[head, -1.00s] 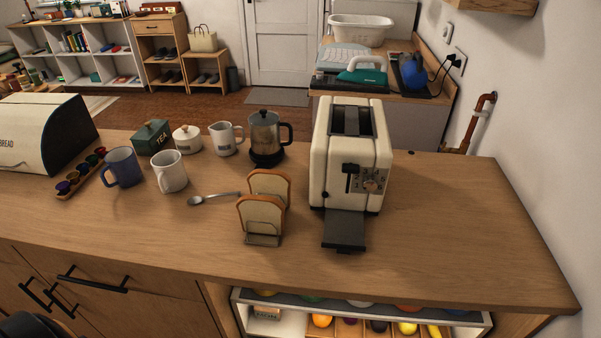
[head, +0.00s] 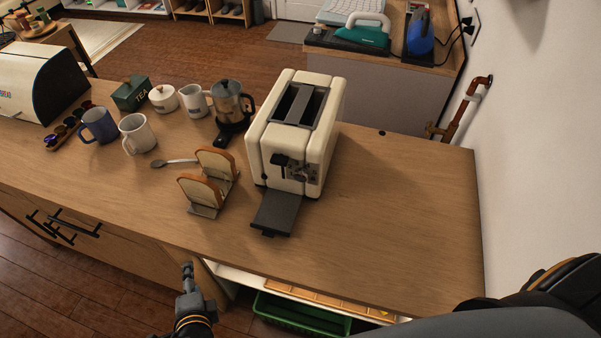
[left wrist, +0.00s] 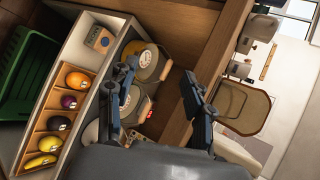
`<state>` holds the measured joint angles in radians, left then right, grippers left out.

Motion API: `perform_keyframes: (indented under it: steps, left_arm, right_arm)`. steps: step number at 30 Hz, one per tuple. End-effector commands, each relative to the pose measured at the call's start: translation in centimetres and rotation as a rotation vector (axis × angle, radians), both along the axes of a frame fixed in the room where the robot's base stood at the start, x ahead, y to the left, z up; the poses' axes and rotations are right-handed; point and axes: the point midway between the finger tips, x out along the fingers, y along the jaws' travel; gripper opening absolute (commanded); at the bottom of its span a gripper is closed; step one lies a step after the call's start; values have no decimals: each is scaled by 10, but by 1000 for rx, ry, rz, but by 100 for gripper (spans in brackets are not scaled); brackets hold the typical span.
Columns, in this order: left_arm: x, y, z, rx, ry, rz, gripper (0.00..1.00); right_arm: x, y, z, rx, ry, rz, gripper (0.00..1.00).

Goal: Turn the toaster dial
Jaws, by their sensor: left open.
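The cream toaster (head: 291,130) stands on the wooden counter, its two slots facing up. Its front carries a dark lever and a small control panel (head: 303,171) where the dial sits, too small to make out clearly. A dark tray (head: 277,213) sticks out at its front. My left gripper (head: 188,272) is low in front of the counter's edge, left of and below the toaster, touching nothing. In the left wrist view its two fingers (left wrist: 160,90) are spread apart and empty. The toaster's front is not clearly visible there. My right gripper is out of view.
A toast rack (head: 205,211) with two bread slices stands left of the toaster, near a spoon, mugs and a coffee pot (head: 230,103). The counter right of the toaster is clear. Below is an open shelf with fruit (left wrist: 68,102) and a green crate (head: 300,313).

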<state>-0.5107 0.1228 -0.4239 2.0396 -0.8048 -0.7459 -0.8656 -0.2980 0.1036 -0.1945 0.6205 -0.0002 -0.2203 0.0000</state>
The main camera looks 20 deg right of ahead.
Motion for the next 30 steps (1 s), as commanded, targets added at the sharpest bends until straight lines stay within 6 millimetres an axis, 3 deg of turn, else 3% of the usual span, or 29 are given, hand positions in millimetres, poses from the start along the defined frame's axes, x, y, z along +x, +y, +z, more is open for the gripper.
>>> perform_keyframes:
  steps: [1, 4, 9, 14, 18, 21, 26, 30]
  left_arm:
    - [3, 1, 32, 37, -39, -12, 52]
    - [8, -4, 88, 170, -134, -78, 52]
    - [12, -43, 130, 499, -294, -312, 52]
    - [3, -104, 149, 853, -463, -578, 52]
    - [-18, -161, 156, 1160, -627, -795, 52]
    - [-33, -191, 157, 1326, -723, -899, 52]
    - [-40, -212, 158, 1434, -788, -961, 52]
    - [-24, -221, 160, 1438, -790, -960, 52]
  right_arm:
    - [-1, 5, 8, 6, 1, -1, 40]
    - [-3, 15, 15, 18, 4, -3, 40]
    - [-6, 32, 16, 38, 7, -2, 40]
    - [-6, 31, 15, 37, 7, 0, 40]
    - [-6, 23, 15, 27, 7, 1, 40]
    - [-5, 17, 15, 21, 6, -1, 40]
    - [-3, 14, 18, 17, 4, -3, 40]
    - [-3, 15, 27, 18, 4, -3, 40]
